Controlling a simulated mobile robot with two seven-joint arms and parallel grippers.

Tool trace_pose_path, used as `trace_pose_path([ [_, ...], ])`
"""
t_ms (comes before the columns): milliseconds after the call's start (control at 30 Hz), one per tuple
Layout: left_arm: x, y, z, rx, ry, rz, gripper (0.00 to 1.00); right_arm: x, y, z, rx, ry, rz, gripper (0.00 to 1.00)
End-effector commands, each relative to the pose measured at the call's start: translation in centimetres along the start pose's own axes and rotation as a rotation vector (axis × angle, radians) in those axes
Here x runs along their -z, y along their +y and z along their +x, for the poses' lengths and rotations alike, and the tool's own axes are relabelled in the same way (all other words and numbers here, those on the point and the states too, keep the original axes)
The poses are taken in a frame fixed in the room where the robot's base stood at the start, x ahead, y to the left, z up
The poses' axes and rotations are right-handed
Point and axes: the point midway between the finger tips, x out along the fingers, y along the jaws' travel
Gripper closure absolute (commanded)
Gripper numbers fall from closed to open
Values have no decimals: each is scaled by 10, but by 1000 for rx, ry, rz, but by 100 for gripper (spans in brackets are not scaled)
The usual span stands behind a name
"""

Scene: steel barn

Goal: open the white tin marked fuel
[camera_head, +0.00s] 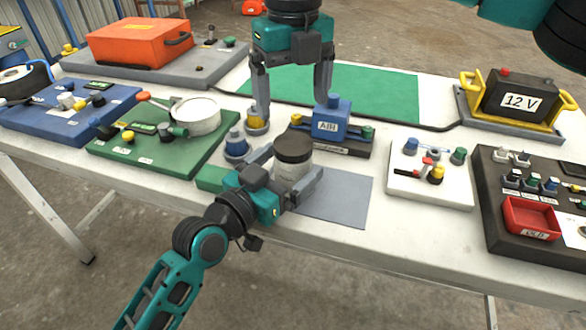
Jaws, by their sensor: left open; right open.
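A pale tin with a dark round lid (293,147) stands near the front middle of the table; no marking on it is readable because my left gripper hides part of its side. My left gripper (287,172) is open, with one finger on each side of the tin's body. I cannot tell whether the fingers touch it. The lid looks seated on the tin. My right gripper (292,112) points down just behind and above the tin, its fingers wide apart and empty.
A blue block marked AIR (331,120) sits close behind the tin. A grey mat (340,198) lies to the right. A white round container (196,115) sits on the green board (120,152). A white board (428,180) lies further right.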

Motion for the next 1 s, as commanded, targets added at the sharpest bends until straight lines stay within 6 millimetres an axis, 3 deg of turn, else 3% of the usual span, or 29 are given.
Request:
trace_pose_path([
  [300, 0, 0, 2, 0, 0, 0, 2, 0, 0, 0, 0, 0, 0, 10],
  [1000, 0, 0, 2, 0, 0, 0, 68, 0, 0, 0, 0, 0, 0, 10],
])
